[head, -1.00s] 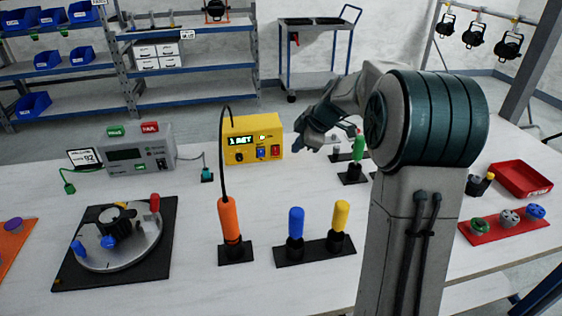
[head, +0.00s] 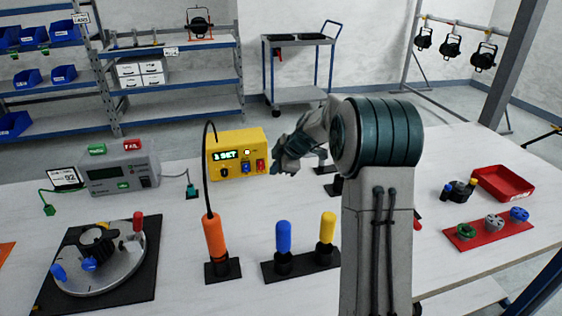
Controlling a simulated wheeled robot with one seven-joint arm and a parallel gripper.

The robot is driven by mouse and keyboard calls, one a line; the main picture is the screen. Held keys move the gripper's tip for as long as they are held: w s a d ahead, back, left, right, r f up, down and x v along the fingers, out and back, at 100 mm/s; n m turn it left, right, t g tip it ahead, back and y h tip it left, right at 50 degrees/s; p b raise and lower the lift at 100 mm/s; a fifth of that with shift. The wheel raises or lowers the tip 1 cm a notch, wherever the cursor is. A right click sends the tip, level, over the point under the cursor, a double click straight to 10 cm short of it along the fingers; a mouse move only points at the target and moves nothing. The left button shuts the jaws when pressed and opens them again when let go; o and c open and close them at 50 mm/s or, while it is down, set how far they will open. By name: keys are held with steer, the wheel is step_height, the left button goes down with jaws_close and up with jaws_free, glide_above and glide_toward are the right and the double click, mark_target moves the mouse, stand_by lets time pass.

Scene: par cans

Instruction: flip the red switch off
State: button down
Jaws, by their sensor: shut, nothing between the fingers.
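The yellow box (head: 237,142) stands towards the back of the white table, with a lit green display reading "SET". The red switch (head: 261,165) is at the right end of its front face, beside a blue switch (head: 246,168) and a dark knob (head: 224,172). The red switch is too small to tell which way it is tipped. My gripper (head: 278,167) is shut and empty, just right of the box at about the height of the red switch. It looks close to the switch, but I cannot tell whether they touch.
An orange handle (head: 214,237) with a black cable stands in front of the box. Blue (head: 283,236) and yellow (head: 327,228) handles stand on a black base. A grey device (head: 122,175) is left of the box. A red tray (head: 503,183) lies far right.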

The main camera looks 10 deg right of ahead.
mark_target(261, 165)
steer(key=x, duration=0.4)
steer(key=shift+w+a+f+p, duration=0.1)
steer(key=shift+w+p, duration=0.35)
steer(key=shift+w, duration=0.7)
steer(key=shift+w+f, duration=0.15)
steer(key=shift+w, duration=0.7)
steer(key=shift+f, duration=0.15)
steer(key=b, duration=0.3)
steer(key=shift+w+f+t+b, duration=0.15)
steer(key=shift+f+t+b, duration=0.15)
steer(key=shift+b, duration=0.1)
steer(key=shift+r+p, duration=0.4)
